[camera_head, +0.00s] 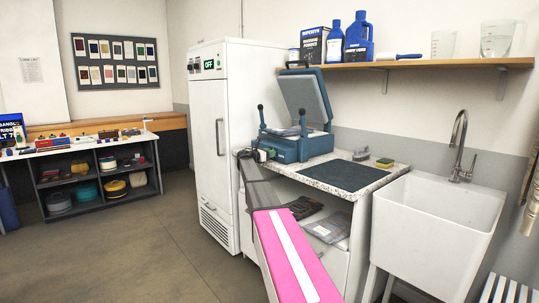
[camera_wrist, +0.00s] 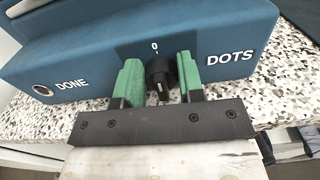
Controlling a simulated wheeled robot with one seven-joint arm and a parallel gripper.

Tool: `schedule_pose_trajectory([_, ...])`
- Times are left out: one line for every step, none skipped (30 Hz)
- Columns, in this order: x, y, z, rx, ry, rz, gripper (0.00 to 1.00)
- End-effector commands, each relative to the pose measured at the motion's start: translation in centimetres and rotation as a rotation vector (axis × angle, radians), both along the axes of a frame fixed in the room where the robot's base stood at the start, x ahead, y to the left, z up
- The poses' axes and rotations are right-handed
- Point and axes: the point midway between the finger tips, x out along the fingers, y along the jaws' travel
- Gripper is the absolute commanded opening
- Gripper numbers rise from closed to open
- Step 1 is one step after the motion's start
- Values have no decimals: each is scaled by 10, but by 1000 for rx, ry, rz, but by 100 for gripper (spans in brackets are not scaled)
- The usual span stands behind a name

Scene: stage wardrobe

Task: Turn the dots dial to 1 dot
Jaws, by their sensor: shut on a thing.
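The dots dial (camera_wrist: 160,72) is a small black knob on the front of a blue press, left of the word DOTS. A white 0 with a small tick stands just above it. A pale mark shows on the dial's end; which number it points at is hard to tell. My gripper (camera_wrist: 159,84) has its two green fingers on either side of the dial and is shut on it. In the head view the blue press (camera_head: 292,148) stands on the speckled counter with its lid raised, and my gripper (camera_head: 262,155) is at its front left; the dial is too small to make out there.
A round DONE button (camera_wrist: 43,90) sits on the same panel to the left. A dark mat (camera_head: 345,175) lies on the counter (camera_head: 376,198) right of the press. A white cabinet (camera_head: 215,140) stands left and a white sink (camera_head: 430,225) right.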

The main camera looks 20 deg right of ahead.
Motion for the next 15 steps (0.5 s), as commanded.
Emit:
schedule_pose_trajectory([-1, 0, 0, 7, -19, -1, 12])
schedule_pose_trajectory([-1, 0, 0, 12, -32, -1, 12])
schedule_pose_trajectory([-1, 0, 0, 20, -54, -1, 12])
schedule_pose_trajectory([-1, 0, 0, 26, -70, -1, 12])
schedule_pose_trajectory([-2, 0, 0, 32, -89, -1, 12])
schedule_pose_trajectory([-2, 0, 0, 43, -117, -1, 12])
schedule_pose_trajectory([-2, 0, 0, 51, -140, -1, 12])
schedule_pose_trajectory([-3, 0, 0, 59, -164, -1, 12])
schedule_pose_trajectory([-3, -1, 0, 71, -196, -1, 12])
schedule_pose_trajectory([-3, -1, -1, 81, -222, -1, 12])
schedule_pose_trajectory([-3, -1, -1, 90, -248, -1, 12])
schedule_pose_trajectory([-4, -1, -1, 103, -284, -1, 12])
schedule_pose_trajectory([-4, -1, -1, 113, -311, -1, 12])
schedule_pose_trajectory([-4, -1, -1, 123, -337, -1, 12])
schedule_pose_trajectory([-5, -1, -1, 136, -374, -1, 12])
